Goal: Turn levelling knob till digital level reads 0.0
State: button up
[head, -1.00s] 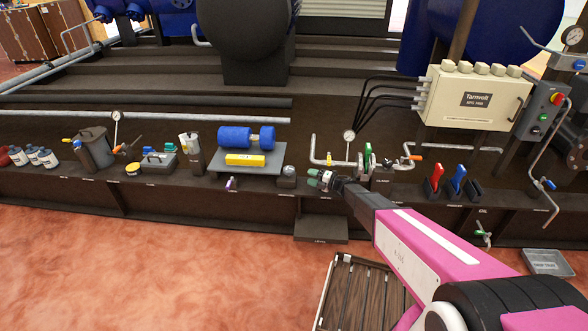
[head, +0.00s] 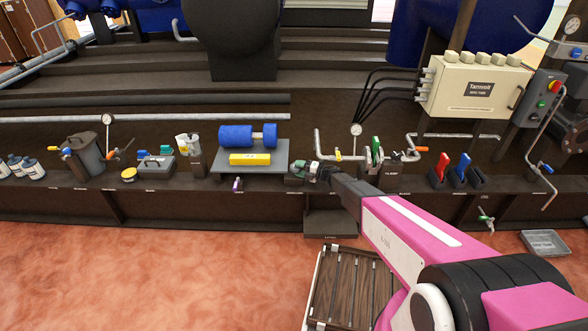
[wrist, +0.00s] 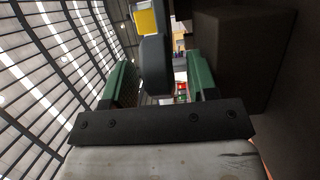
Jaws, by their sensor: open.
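The yellow box that looks like the digital level (head: 250,159) lies on a grey plate (head: 280,158), in front of a blue motor-like unit (head: 247,135). Its reading is too small to make out. A small purple knob-like part (head: 237,184) sits under the plate's front edge; I cannot tell whether it is the levelling knob. My gripper (head: 297,168) is open just right of the plate, its green fingers pointing left. In the wrist view, a dark rounded piece (wrist: 155,65) shows between the open fingers, and a yellow surface (wrist: 146,21) is beyond it. Contact cannot be told.
Pipes with a gauge (head: 356,130) and a green-handled valve (head: 376,152) stand right of my gripper. Red (head: 441,168) and blue (head: 460,168) levers are farther right. A grey toolbox (head: 158,166) is to the left. A slatted crate (head: 350,290) lies on the floor, which is open to the left.

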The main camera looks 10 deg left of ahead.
jog(key=c, duration=0.9)
jog(key=shift+s+t, duration=0.1)
jog(key=shift+t, duration=0.3)
jog(key=m+t, duration=0.2)
jog(key=shift+s+t+h, duration=0.25)
jog(key=shift+t+h, duration=0.05)
jog(key=shift+h, duration=0.1)
jog(key=m+t, duration=0.1)
jog(key=t, duration=0.1)
jog(key=m+t+h, duration=0.1)
jog(key=shift+s+a+m+t+h, duration=0.1)
jog(key=shift+s+m+t+h, duration=0.1)
jog(key=shift+m+t+h, duration=0.15)
jog(key=m+t+h, duration=0.1)
jog(key=t, duration=0.1)
jog(key=m+t+h, duration=0.4)
jog(key=shift+s+a, duration=0.15)
jog(key=shift+a, duration=0.1)
jog(key=shift+a+f+m+t+h, duration=0.15)
jog(key=shift+m+t+h, duration=0.45)
jog(key=shift+m+h, duration=0.5)
jog(key=shift+a+r+m+t+h, duration=0.1)
jog(key=shift+m+t+h, duration=0.5)
jog(key=shift+h, duration=0.75)
jog(key=shift+m+h, duration=0.55)
jog(key=shift+h, duration=0.25)
